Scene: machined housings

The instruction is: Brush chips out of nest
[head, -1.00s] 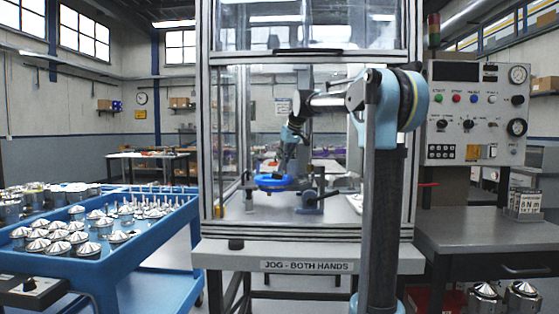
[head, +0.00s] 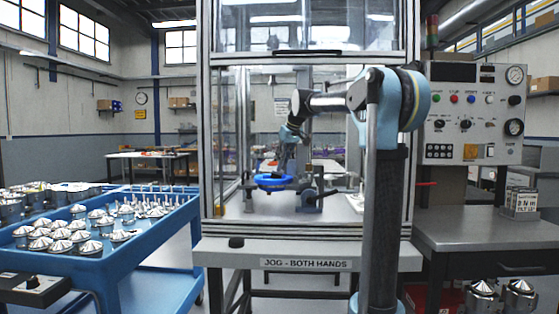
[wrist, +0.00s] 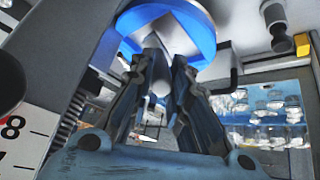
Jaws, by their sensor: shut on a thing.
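The blue round nest (head: 273,183) sits inside the framed machine enclosure, on its bed. In the wrist view its blue ring (wrist: 200,28) fills the top, with a pale middle. My gripper (head: 284,166) is just above the nest in the head view. In the wrist view my gripper (wrist: 166,62) has its two dark fingers on either side of a pale grey rod (wrist: 160,88), apparently the brush's handle. The rod points towards the ring. The fingers hide much of the brush, and its bristles cannot be made out. Chips are too small to tell.
A grey and blue clamp-like fixture (head: 312,194) stands right of the nest. The enclosure's metal posts (head: 209,140) flank the opening. A blue cart (head: 110,262) with several metal housings stands left. A grey bench (head: 480,233) and control panel (head: 470,112) stand right.

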